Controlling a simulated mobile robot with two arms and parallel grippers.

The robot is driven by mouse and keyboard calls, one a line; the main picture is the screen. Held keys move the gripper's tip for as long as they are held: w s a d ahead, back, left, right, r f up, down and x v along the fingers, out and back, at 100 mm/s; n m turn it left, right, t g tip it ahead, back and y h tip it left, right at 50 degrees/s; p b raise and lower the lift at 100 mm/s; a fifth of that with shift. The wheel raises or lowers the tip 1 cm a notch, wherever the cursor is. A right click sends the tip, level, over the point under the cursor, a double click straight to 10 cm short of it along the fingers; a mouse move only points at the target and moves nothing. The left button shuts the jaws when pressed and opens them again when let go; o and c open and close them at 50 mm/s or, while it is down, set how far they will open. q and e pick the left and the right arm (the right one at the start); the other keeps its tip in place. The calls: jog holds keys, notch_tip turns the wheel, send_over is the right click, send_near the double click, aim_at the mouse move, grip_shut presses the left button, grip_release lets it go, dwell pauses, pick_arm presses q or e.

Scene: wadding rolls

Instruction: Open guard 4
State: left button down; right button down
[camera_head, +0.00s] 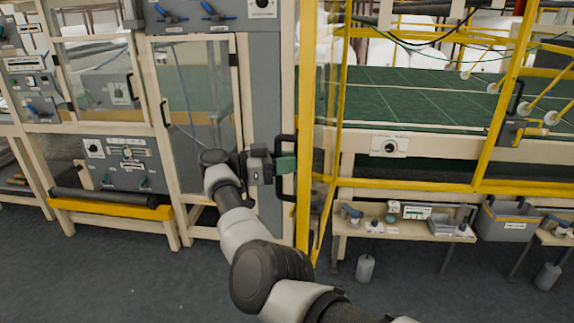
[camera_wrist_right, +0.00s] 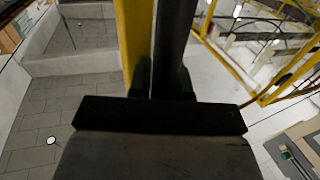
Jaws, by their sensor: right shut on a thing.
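A tall yellow-framed guard (camera_head: 306,110) with a clear panel stands in the middle of the head view, seen at a steep angle. No number is readable on it, so I cannot tell whether it is guard 4. A black bow handle (camera_head: 285,139) is on its left side. My right gripper (camera_head: 286,164) is shut on this handle, with its green fingers at the handle's middle. In the right wrist view the black handle bar (camera_wrist_right: 172,40) runs up between the fingers, beside a yellow post (camera_wrist_right: 134,35). My left gripper is not in view.
A grey and cream cabinet (camera_head: 265,60) with clear doors stands left of the handle. At right, a green machine bed (camera_head: 420,95) lies behind yellow rails. Below it are a low bench (camera_head: 400,230) and a grey bin (camera_head: 508,222). Grey floor (camera_head: 130,280) is clear in front.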

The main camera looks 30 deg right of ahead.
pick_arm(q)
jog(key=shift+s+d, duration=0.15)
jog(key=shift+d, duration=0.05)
pick_arm(e)
jog(key=shift+s+a+f, duration=0.15)
jog(key=shift+a+f, duration=0.2)
jog(key=shift+f, duration=0.15)
jog(key=c, duration=1.5)
grip_release()
jog(key=shift+o, duration=1.2)
jog(key=shift+a+r, duration=0.15)
jog(key=shift+o, duration=1)
jog(key=shift+s+a+r, duration=0.15)
jog(key=shift+a+r, duration=0.05)
jog(key=shift+a, duration=0.05)
jog(key=shift+a+r, duration=0.15)
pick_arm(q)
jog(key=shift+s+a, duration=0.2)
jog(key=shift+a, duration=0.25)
pick_arm(e)
jog(key=shift+s+d+r, duration=0.1)
jog(key=shift+d+r, duration=0.05)
jog(key=shift+d, duration=0.2)
